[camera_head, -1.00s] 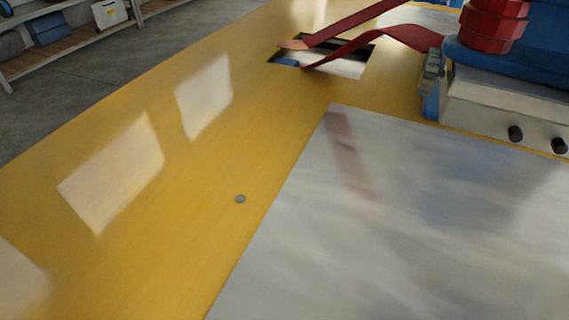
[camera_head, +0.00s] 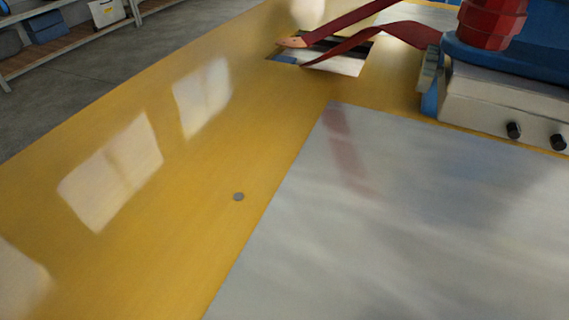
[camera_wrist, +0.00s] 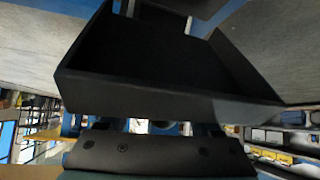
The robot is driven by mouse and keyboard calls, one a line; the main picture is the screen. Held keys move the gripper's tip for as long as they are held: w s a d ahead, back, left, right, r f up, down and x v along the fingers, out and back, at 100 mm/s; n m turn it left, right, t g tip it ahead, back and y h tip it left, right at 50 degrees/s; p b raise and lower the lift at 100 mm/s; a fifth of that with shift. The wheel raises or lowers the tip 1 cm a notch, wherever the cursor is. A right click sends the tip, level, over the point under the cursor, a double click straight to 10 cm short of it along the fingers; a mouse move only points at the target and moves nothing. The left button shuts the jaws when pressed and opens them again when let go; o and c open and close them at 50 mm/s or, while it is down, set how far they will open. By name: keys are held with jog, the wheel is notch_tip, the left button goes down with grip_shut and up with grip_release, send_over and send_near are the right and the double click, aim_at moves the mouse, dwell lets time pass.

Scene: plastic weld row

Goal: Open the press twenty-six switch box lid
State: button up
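I cannot pick out a switch box or its lid with certainty in either view. In the wrist view a dark, box-like form with raised walls (camera_wrist: 165,100) fills the upper middle; I cannot tell whether it is part of my gripper or a separate thing. Below it a dark bar with several bolts (camera_wrist: 160,152) crosses the picture, seemingly part of my wrist. My fingertips cannot be made out, so whether my gripper is open or shut is not clear. The head view does not show my gripper.
A yellow surface (camera_head: 190,230) carries a grey sheet (camera_head: 400,230). A machine with a pale base (camera_head: 480,105) and two black knobs stands at the upper right. Red bands (camera_head: 360,38) run from it over a rectangular opening. A shelf (camera_head: 60,48) stands at the upper left.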

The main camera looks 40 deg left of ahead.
jog(key=shift+a+r, duration=0.1)
jog(key=shift+r, duration=0.05)
jog(key=p+v, duration=0.8)
jog(key=v, duration=0.3)
jog(key=shift+s+r, duration=0.1)
jog(key=shift+r, duration=0.1)
jog(key=shift+s+d+r+p, duration=0.3)
jog(key=shift+s+d+p, duration=0.2)
jog(key=shift+c, duration=0.3)
